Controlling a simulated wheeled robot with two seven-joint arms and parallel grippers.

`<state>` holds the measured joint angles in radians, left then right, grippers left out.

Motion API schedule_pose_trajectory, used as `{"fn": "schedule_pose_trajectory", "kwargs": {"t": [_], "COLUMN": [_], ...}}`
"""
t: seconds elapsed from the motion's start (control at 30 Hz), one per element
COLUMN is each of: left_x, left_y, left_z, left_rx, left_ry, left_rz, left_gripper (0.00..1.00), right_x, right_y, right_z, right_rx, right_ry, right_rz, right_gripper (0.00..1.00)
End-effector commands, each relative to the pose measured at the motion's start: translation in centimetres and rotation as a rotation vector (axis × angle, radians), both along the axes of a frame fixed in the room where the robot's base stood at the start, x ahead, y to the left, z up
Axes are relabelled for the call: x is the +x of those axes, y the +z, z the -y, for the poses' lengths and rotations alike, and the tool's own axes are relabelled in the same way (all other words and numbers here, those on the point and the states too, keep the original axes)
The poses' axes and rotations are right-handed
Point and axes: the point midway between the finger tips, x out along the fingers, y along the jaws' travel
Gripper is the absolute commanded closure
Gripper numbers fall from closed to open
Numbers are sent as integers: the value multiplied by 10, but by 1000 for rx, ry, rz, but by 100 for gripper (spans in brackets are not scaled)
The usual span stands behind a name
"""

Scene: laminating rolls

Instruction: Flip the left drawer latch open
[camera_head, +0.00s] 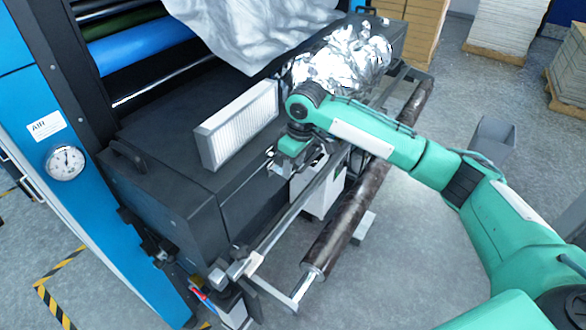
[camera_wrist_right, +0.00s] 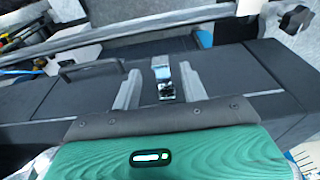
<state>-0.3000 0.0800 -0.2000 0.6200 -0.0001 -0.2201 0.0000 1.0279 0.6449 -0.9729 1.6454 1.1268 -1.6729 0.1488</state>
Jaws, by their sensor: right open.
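The dark grey drawer unit (camera_head: 235,205) runs along the machine's front. In the right wrist view, a small shiny metal latch (camera_wrist_right: 163,82) sits on the dark panel (camera_wrist_right: 230,72). My right gripper (camera_wrist_right: 160,90) is open, with one grey finger on each side of the latch and gaps between. I cannot tell whether the fingers touch the panel. In the head view my right gripper (camera_head: 281,166) is small and partly hidden by its own wrist, near the unit's front edge. The latch cannot be made out there. My left gripper is not in view.
A metal rail and a dark roller (camera_head: 350,215) run in front of the unit. A white filter panel (camera_head: 237,125) and a foil-wrapped roll (camera_head: 340,62) are on top. A black handle (camera_head: 128,157) is at the left. Floor (camera_head: 415,235) is open at the right.

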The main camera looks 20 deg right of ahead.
Motion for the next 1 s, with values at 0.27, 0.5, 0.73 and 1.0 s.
{"fn": "schedule_pose_trajectory", "kwargs": {"t": [0.27, 0.5, 0.73, 1.0], "left_x": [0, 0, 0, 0], "left_y": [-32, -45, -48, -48], "left_z": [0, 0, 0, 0], "left_rx": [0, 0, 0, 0], "left_ry": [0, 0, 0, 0], "left_rz": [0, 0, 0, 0], "left_gripper": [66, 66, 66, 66], "right_x": [-7, -12, -14, -15], "right_y": [59, 103, 118, 119], "right_z": [5, 10, 11, 11], "right_rx": [0, 0, 0, 0], "right_ry": [1, 1, 1, 1], "right_rz": [6, 4, 1, 1], "right_gripper": [56, 56, 56, 56]}}
